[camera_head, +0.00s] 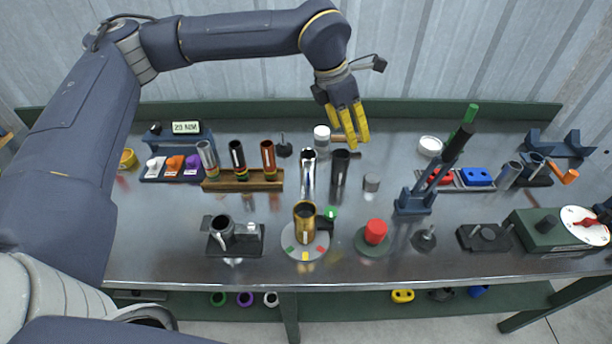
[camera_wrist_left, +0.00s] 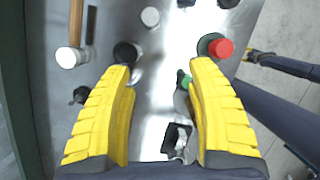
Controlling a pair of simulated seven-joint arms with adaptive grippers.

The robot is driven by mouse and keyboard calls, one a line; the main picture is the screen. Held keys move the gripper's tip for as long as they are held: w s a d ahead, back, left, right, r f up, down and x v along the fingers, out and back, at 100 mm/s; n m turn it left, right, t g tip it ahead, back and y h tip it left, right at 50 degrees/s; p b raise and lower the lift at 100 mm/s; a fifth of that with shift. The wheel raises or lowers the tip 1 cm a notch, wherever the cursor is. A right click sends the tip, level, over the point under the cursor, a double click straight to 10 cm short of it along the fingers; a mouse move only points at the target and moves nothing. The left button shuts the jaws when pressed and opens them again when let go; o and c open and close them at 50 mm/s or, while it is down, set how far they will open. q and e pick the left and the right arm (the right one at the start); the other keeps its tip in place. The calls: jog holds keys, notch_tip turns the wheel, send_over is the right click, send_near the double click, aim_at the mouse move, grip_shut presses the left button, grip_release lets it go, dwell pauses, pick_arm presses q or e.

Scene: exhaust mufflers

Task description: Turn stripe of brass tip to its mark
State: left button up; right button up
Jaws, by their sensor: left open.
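The brass tip (camera_head: 304,218) stands upright on a round grey plate (camera_head: 290,247) near the bench's front edge. The plate has red, yellow and green marks on its front part. I cannot make out a stripe on the tip. A small green knob (camera_head: 330,213) is beside the tip; it also shows in the left wrist view (camera_wrist_left: 183,79). My left gripper (camera_head: 349,139) is open and empty, above the back of the bench, behind the tip. Its yellow fingers (camera_wrist_left: 163,90) are spread in the wrist view, where the tip seems hidden.
A chrome pipe (camera_head: 308,180) and a dark pipe (camera_head: 340,172) stand behind the tip. A black stand (camera_head: 236,238) is left of it, a red button (camera_head: 376,231) right. A wooden rack (camera_head: 243,182) holds several tubes. A mallet (camera_head: 322,132) lies near my left gripper.

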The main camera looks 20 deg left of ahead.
pick_arm(q)
jog(key=s+n+g+y, duration=0.1)
jog(key=s+n, duration=0.5)
jog(key=s, duration=0.5)
jog(key=n+g+y, duration=0.1)
jog(key=n+y, duration=0.1)
jog(key=n, duration=0.8)
send_over(307, 227)
jog(key=w+a, duration=0.1)
jog(key=w, duration=0.1)
notch_tip(307, 227, down, 18)
jog(key=shift+f, duration=0.15)
jog(key=c, duration=1.2)
jog(key=shift+s+n, duration=0.1)
jog(key=shift+n, duration=0.2)
jog(key=n, duration=0.4)
jog(key=shift+n, duration=0.3)
jog(key=shift+c, duration=0.2)
jog(key=shift+n, duration=2.6)
